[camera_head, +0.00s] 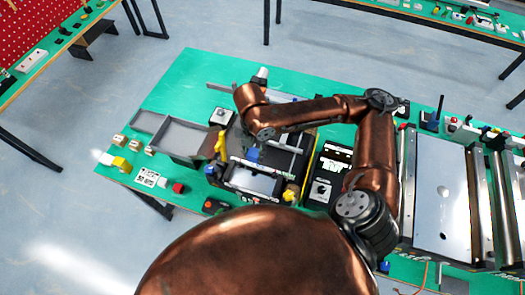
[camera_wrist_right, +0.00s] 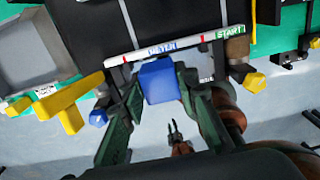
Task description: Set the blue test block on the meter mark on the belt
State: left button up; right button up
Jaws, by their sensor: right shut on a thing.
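The blue test block (camera_wrist_right: 158,82) is between the fingers of my right gripper (camera_wrist_right: 158,100), which is shut on it. In the head view the block (camera_head: 253,155) shows as a small blue patch below my right wrist, over the small conveyor. A white strip (camera_wrist_right: 180,46) with the words METER and START crosses the dark belt (camera_wrist_right: 175,18). In the wrist view the block's top edge lies just below the word METER. I cannot tell whether the block touches the belt. A dark gripper (camera_wrist_right: 174,132) on a copper arm, apparently my left, shows small below; its fingers are unclear.
Yellow parts (camera_wrist_right: 72,105) stand beside the conveyor. A grey tray (camera_head: 185,138) lies left of it on the green table (camera_head: 185,75). A black panel (camera_head: 327,172) with a knob stands right of it. Larger rollers and metal plates (camera_head: 441,190) fill the table's right side.

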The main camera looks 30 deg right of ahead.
jog(key=w+d+f, duration=0.1)
jog(key=f, duration=0.1)
jog(key=w+d+f, duration=0.1)
jog(key=d+f, duration=0.1)
jog(key=w+d+f, duration=0.1)
jog(key=d+f, duration=0.1)
jog(key=shift+w+d+p, duration=0.1)
jog(key=shift+w+p, duration=0.15)
jog(key=shift+p, duration=0.15)
jog(key=f, duration=0.1)
jog(key=f+p, duration=0.1)
jog(key=f, duration=0.1)
jog(key=shift+w+d, duration=0.15)
jog(key=shift+d, duration=0.15)
jog(key=shift+f, duration=0.5)
jog(key=o, duration=1.1)
jog(key=shift+f, duration=0.1)
jog(key=shift+o, duration=0.2)
notch_tip(320, 180, up, 12)
jog(key=b, duration=0.1)
